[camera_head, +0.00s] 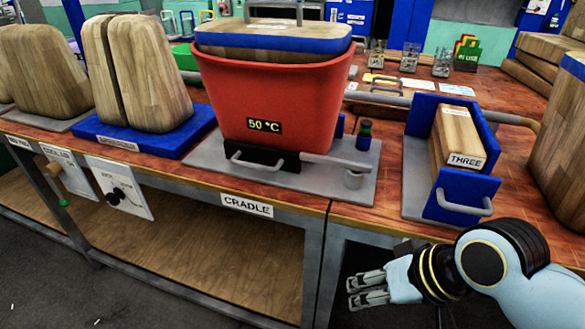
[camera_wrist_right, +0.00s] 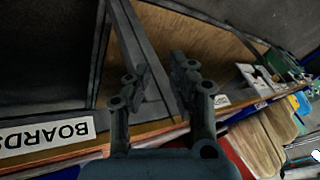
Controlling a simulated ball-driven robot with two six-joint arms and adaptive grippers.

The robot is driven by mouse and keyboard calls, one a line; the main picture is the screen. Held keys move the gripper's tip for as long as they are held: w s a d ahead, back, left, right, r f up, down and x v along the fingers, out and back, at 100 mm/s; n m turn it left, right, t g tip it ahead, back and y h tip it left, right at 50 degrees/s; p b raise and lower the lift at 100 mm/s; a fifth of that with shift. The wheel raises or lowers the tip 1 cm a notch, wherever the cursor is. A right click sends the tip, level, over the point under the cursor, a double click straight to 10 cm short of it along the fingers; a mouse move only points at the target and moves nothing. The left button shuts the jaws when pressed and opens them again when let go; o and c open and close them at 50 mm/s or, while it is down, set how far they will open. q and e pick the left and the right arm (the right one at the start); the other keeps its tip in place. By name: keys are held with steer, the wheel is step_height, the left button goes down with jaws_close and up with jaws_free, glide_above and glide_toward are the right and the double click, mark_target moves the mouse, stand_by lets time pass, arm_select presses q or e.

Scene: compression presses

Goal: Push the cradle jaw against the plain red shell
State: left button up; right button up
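The red shell (camera_head: 270,95) stands upright on the grey plate (camera_head: 205,158) above the CRADLE label (camera_head: 246,205). It bears a "50 °C" display and has a wooden, blue-edged block (camera_head: 270,40) in its top. A black jaw-like piece with a grey handle (camera_head: 262,165) is at the shell's lower front; I cannot tell whether they touch. A grey lever (camera_head: 335,161) extends to its right. My right gripper (camera_head: 352,292) is open and empty, low in front of the bench, away from the cradle. Its parted fingers show in the right wrist view (camera_wrist_right: 160,85). My left gripper is not in view.
A blue-ended holder (camera_head: 465,195) with a wooden block marked THREE (camera_head: 456,140) stands right of the cradle. Wooden shells (camera_head: 145,70) stand on a blue base at left. The bench edge (camera_head: 180,172) lies between my right gripper and the cradle. Open floor is in front.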

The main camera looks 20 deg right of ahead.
steer(key=w+a+r+m+t+y, duration=0.2)
steer(key=w+a+r+m, duration=0.1)
steer(key=w, duration=0.2)
steer(key=w+a+r+m+t+y, duration=0.2)
steer(key=w+a+m+y, duration=0.1)
steer(key=w, duration=0.3)
steer(key=m+t, duration=0.4)
steer(key=m, duration=0.5)
glide_toward(257, 167)
steer(key=shift+s+d+f, duration=0.1)
steer(key=shift+s+d, duration=0.2)
steer(key=shift+s, duration=0.2)
steer(key=shift+w, duration=0.35)
steer(key=b+x, duration=0.3)
steer(key=x, duration=0.6)
steer(key=shift+s+a, duration=0.1)
steer(key=shift+s, duration=0.05)
steer(key=shift+w+a+b, duration=0.3)
steer(key=shift+w+a, duration=0.1)
steer(key=shift+w, duration=0.15)
jaws_close()
